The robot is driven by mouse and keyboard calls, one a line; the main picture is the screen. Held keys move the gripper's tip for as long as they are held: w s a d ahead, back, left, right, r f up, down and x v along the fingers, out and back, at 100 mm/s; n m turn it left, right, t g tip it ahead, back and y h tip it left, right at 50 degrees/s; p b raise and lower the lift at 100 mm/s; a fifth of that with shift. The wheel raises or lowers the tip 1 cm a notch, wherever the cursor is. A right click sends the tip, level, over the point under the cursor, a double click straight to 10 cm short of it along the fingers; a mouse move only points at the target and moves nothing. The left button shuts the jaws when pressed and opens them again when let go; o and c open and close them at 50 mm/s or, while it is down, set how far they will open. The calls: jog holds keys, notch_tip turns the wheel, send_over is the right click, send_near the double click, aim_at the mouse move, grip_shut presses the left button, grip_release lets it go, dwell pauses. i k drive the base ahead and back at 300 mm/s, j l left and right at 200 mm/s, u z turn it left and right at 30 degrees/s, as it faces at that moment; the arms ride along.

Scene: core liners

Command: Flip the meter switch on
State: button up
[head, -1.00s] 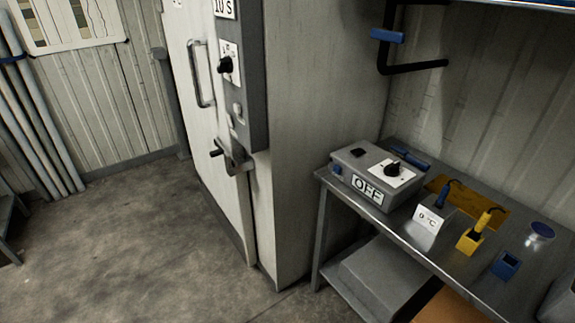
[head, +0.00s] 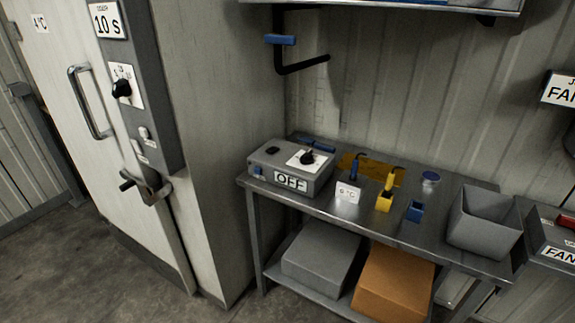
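The meter (head: 289,171) is a grey box on the left end of a metal bench. Its front label reads OFF. A black knob (head: 307,157) sits on a white plate on its sloped top, and a small dark square is beside it. A small blue part shows on its left front. My gripper is not in the head view.
The metal bench (head: 460,248) also holds a 0 °C card (head: 347,192), a yellow holder (head: 384,202), a blue holder (head: 415,211) and a grey bin (head: 484,222). Left stands a cabinet with a handle (head: 90,103) and 10 s panel. Floor (head: 130,285) is clear at lower left.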

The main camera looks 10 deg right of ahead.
aim_at(272, 150)
jog(key=i+j+u, duration=0.2)
jog(key=i+j, duration=1.6)
jog(key=j, duration=0.15)
